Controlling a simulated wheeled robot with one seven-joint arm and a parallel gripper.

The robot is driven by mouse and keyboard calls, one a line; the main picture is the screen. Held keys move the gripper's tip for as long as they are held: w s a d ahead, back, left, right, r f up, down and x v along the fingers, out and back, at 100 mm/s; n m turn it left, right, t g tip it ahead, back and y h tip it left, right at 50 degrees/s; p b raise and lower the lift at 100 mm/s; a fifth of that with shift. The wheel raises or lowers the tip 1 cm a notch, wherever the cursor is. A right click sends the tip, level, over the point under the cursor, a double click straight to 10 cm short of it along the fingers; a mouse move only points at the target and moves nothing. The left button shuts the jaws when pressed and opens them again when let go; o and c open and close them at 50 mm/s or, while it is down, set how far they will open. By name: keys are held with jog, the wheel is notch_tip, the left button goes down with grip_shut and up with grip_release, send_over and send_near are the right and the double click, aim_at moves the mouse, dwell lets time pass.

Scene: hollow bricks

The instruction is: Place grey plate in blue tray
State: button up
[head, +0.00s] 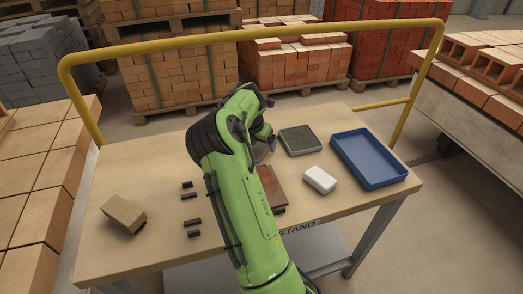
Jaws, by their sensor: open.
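The grey plate (300,140), a flat squarish piece with a dark greenish-grey top and a lighter edge, lies on the table just left of the blue tray. The blue tray (345,164) is rectangular with low walls, at the right of the table, and it is empty. My gripper (266,149) is just left of the grey plate, over the table and apart from the plate. It is open and partly hidden by my green arm, and I see nothing between its fingers.
A white block (320,180) lies in front of the plate, beside the tray. A reddish-brown piece (271,187) is partly behind my arm. A tan brick (124,213) and several small dark pieces (190,196) lie left. A yellow rail (175,43) rises around the table's back.

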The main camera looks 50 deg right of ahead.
aim_at(260, 147)
jog(key=shift+f, duration=0.2)
grip_shut()
jog(key=shift+w+d+r, duration=0.1)
jog(key=shift+d, duration=0.05)
dwell(0.3)
notch_tip(260, 147, up, 10)
jog(key=p, duration=0.3)
jog(key=shift+p, duration=0.4)
